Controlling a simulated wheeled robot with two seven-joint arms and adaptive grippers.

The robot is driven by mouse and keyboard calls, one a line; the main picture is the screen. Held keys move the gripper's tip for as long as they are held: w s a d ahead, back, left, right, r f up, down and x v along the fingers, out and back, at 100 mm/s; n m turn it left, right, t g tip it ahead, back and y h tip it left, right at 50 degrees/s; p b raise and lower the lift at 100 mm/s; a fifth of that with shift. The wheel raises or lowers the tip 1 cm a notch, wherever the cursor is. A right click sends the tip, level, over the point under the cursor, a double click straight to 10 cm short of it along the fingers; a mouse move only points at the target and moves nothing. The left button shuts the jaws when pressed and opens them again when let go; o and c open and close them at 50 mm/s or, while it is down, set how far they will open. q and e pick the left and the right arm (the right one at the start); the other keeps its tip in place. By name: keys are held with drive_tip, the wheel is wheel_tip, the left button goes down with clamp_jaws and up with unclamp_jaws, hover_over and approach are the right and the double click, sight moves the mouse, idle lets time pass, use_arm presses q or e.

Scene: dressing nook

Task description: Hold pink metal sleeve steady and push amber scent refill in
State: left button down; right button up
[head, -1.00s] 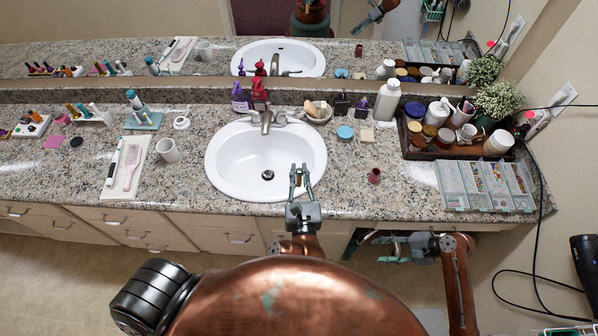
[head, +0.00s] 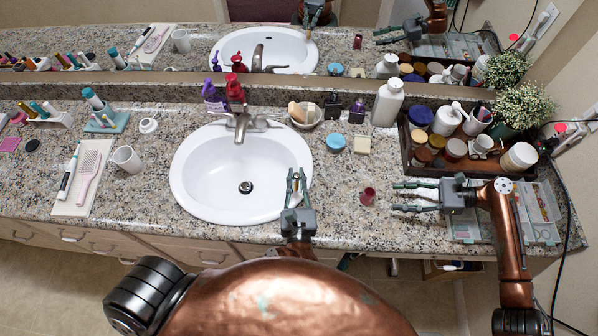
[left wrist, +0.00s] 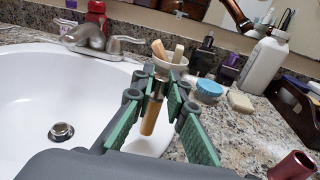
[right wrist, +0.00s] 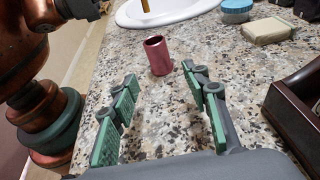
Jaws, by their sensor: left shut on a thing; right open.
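The pink metal sleeve (head: 367,196) stands upright on the granite counter, right of the sink. It also shows in the right wrist view (right wrist: 158,55) and at the lower right edge of the left wrist view (left wrist: 292,167). My left gripper (head: 296,178) is shut on the amber scent refill (left wrist: 150,116), a slim amber tube with a metal top, held near the sink's right rim. Its lower end hangs free. My right gripper (head: 398,197) is open and empty, low over the counter, to the right of the sleeve. Its fingers point at the sleeve, with a gap between.
The sink (head: 215,195) lies left of the left gripper. A dark tray (head: 409,160) of jars stands behind the right gripper, with clear organizer boxes (head: 540,225) near its arm. A blue tin (head: 336,143) and soap bar (head: 362,145) sit behind the sleeve.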

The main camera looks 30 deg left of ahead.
sight(375, 201)
use_arm(q)
drive_tip(key=shift+w+f, duration=0.1)
drive_tip(key=shift+f, duration=0.15)
use_arm(e)
drive_tip(key=x, duration=0.5)
drive_tip(key=shift+s+a+f, duration=0.15)
drive_tip(key=shift+a, duration=0.1)
use_arm(q)
drive_tip(key=shift+r+p, duration=0.5)
drive_tip(key=shift+r, duration=0.4)
use_arm(e)
drive_tip(key=shift+s+a, duration=0.3)
drive_tip(key=shift+a, duration=0.65)
use_arm(q)
drive_tip(key=shift+r, duration=0.25)
use_arm(e)
drive_tip(key=shift+s+a+f, duration=0.25)
drive_tip(key=shift+a+f, duration=0.25)
drive_tip(key=shift+a, duration=0.3)
